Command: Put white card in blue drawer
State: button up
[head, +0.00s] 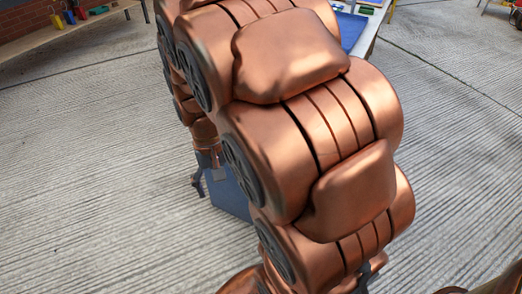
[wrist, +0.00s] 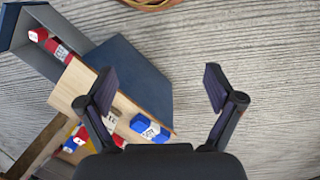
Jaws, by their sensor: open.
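My gripper (wrist: 160,82) is open, with nothing between its fingers in the wrist view. In the head view its dark fingers (head: 202,182) show beside a blue unit (head: 228,195), partly hidden behind my arm. A blue-walled open compartment (wrist: 18,28), possibly the blue drawer, is at the upper left. I cannot make out a white card in either view.
Red-and-white packets (wrist: 60,50) sit in the blue-walled compartment. A wooden board (wrist: 72,88) and a blue-and-white packet (wrist: 150,129) lie near the left finger. Bare concrete floor (wrist: 270,70) is at right. A table (head: 368,40) stands behind my arm; a shelf (head: 95,22) is at upper left.

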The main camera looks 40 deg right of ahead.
jog(key=w+d+f+m+p, duration=0.1)
jog(key=w+d+f+m, duration=0.15)
jog(key=w+d, duration=0.4)
jog(key=w+d+f+m+p, duration=0.1)
jog(key=w+d+f+m, duration=0.15)
jog(key=w+d, duration=0.4)
jog(key=w+d+f+m, duration=0.1)
jog(key=d+f, duration=0.2)
jog(key=d, duration=0.2)
jog(key=w+d+f+m+t+p, duration=0.1)
jog(key=d+f+m, duration=0.1)
jog(key=d+f, duration=0.2)
jog(key=w+d+f+m+t, duration=0.1)
jog(key=d+f, duration=0.3)
jog(key=d, duration=0.4)
jog(key=shift+w+f+m, duration=0.2)
jog(key=shift+f+m, duration=0.05)
jog(key=shift+m, duration=0.05)
jog(key=shift+w+d+f, duration=0.1)
jog(key=shift+d+f, duration=0.05)
jog(key=shift+f, duration=1.2)
jog(key=shift+w+d+f, duration=0.1)
jog(key=shift+f, duration=1.25)
jog(key=shift+c, duration=0.2)
jog(key=c, duration=1.2)
jog(key=shift+r, duration=0.1)
